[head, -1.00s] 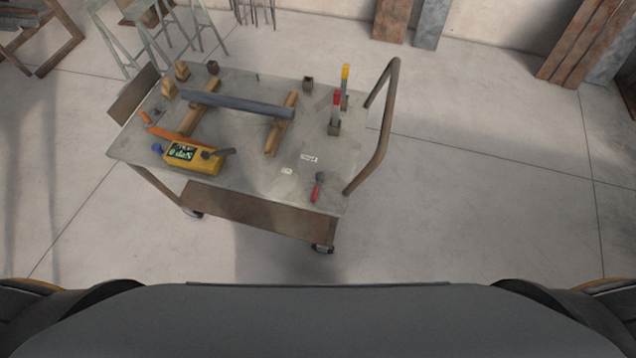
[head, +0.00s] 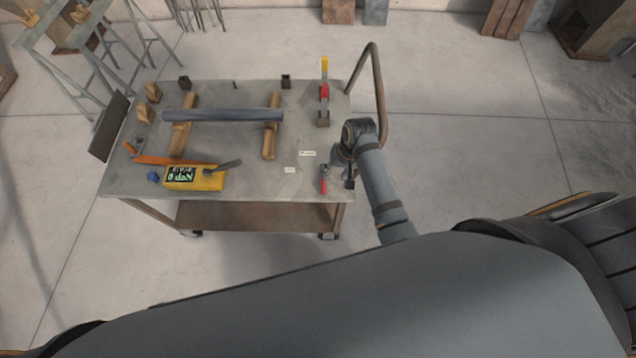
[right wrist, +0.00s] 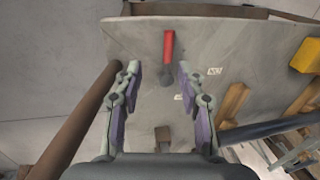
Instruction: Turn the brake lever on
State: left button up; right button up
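The likely brake lever (head: 324,184) is a short lever with a red handle and a dark round pivot, lying at the cart top's front right. In the right wrist view the red handle (right wrist: 168,48) points to the top of the picture. My right gripper (head: 343,170) is over the cart's right front corner, just beside the lever. In the right wrist view its fingers (right wrist: 159,78) are wide apart with nothing between them, and the lever shows beyond the gap. Whether they touch it is not clear, but they look apart. My left gripper is out of view.
Two small white labels (head: 307,153) lie near the lever. The cart's brown handle rail (head: 379,85) rises on the right. Upright red and yellow handles (head: 324,92) stand behind. A grey pipe (head: 225,115) rests on wooden blocks. A yellow device (head: 194,178) sits at front left.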

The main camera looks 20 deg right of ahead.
aim_at(324, 187)
jog(key=a+f, duration=0.1)
jog(key=f, duration=0.2)
jog(key=a+f, duration=0.1)
jog(key=f, duration=0.2)
jog(key=w+a+f, duration=0.1)
jog(key=f, duration=0.2)
jog(key=shift+c, duration=0.2)
grip_shut()
